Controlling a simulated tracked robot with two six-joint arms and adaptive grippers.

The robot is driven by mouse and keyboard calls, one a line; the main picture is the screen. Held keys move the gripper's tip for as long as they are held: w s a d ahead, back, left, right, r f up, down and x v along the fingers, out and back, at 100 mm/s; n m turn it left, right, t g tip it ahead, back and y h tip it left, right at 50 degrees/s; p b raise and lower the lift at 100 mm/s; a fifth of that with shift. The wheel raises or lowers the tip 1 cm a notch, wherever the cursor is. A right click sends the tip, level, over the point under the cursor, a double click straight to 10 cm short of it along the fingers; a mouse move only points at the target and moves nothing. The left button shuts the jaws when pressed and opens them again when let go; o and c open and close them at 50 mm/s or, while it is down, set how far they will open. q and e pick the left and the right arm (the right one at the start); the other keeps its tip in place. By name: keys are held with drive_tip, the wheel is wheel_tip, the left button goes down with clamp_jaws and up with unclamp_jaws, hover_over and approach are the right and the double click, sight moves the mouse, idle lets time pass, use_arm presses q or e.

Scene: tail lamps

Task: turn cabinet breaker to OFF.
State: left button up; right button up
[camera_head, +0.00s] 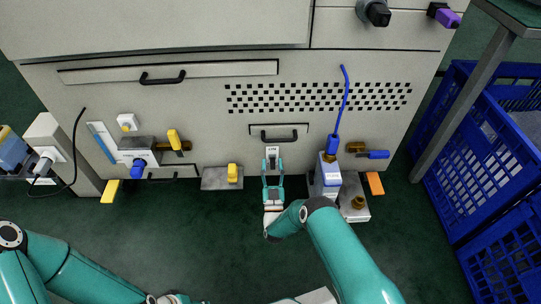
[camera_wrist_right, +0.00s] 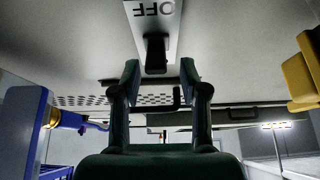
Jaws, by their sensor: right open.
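The cabinet breaker shows as a small pale plate (camera_head: 272,152) on the cabinet front (camera_head: 200,110), below a small drawer handle. In the right wrist view its plate (camera_wrist_right: 169,24) reads OFF upside down, and a black lever (camera_wrist_right: 155,55) sticks out of it. My right gripper (camera_head: 273,163) is at the breaker in the head view. In the right wrist view the gripper (camera_wrist_right: 160,70) is open, with a finger on each side of the lever's end and gaps between. Part of my left arm shows at the lower left, its fingers not clearly visible.
A blue-and-white device (camera_head: 327,180) and a brass valve with blue handle (camera_head: 370,154) stand right of my right gripper. A yellow switch (camera_head: 232,173) on a grey box is to its left. Blue crates (camera_head: 490,130) stand far right. Green floor in front is mostly clear.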

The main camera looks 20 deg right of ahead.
wheel_tip(320, 180, up, 8)
drive_tip(key=shift+f, duration=0.25)
idle(0.5)
